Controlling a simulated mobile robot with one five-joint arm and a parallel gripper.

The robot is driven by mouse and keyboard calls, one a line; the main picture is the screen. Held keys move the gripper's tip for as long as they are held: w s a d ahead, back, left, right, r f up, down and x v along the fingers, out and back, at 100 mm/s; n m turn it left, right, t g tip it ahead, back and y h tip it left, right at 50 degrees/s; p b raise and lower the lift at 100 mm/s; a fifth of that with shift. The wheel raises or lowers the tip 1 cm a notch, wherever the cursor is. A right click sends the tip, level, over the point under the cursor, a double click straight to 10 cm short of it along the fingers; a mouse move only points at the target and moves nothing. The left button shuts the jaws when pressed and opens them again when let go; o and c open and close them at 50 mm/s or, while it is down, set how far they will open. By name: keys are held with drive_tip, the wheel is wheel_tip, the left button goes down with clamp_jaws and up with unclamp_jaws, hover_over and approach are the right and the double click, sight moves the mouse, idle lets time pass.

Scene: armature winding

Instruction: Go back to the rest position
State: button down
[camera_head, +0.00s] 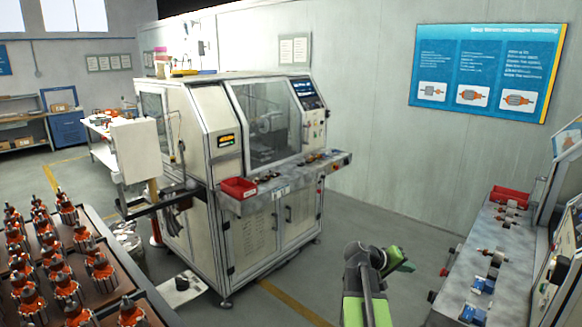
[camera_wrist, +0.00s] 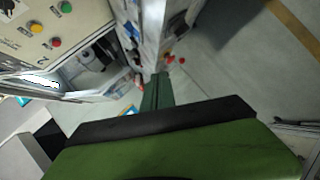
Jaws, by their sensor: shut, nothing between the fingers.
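My gripper (camera_head: 402,261) shows at the bottom centre-right of the head view, at the end of my grey and green arm. It is raised over the floor between the winding machine (camera_head: 255,160) and the workbench on the right. In the wrist view, my gripper's dark green fingers (camera_wrist: 157,92) are together beyond the green and black gripper body. Nothing shows between them.
A tray of orange and dark armatures (camera_head: 95,228) is at the lower left. The right bench (camera_head: 470,262) carries several small parts and a red bin (camera_head: 511,196). Another red bin (camera_head: 238,187) is on the machine's ledge. Floor shows between machine and bench.

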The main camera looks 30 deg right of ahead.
drive_tip(key=w+a+f+n+t+y, duration=0.1)
drive_tip(key=w+a+f, duration=0.25)
drive_tip(key=a, duration=0.55)
drive_tip(key=w+a+f+n+t+y, duration=0.1)
drive_tip(key=w+a+f+y, duration=0.1)
drive_tip(key=w+a, duration=0.5)
drive_tip(key=w+a+f+n+t+y, duration=0.1)
drive_tip(key=w+a+f+t, duration=0.1)
drive_tip(key=a, duration=0.9)
drive_tip(key=s+a+f+g+y, duration=0.1)
drive_tip(key=s+a+f+y, duration=0.1)
drive_tip(key=a, duration=0.6)
drive_tip(key=s+a+f+n+y, duration=0.1)
drive_tip(key=s+a+f+y, duration=0.1)
drive_tip(key=a, duration=0.7)
drive_tip(key=s+a+f+n+g+y+b, duration=0.1)
drive_tip(key=s+a+f+y, duration=0.1)
drive_tip(key=a, duration=0.7)
drive_tip(key=shift+s+a+g+y, duration=0.3)
drive_tip(key=shift+s+y, duration=0.2)
drive_tip(key=shift+y, duration=0.6)
drive_tip(key=shift+d, duration=0.1)
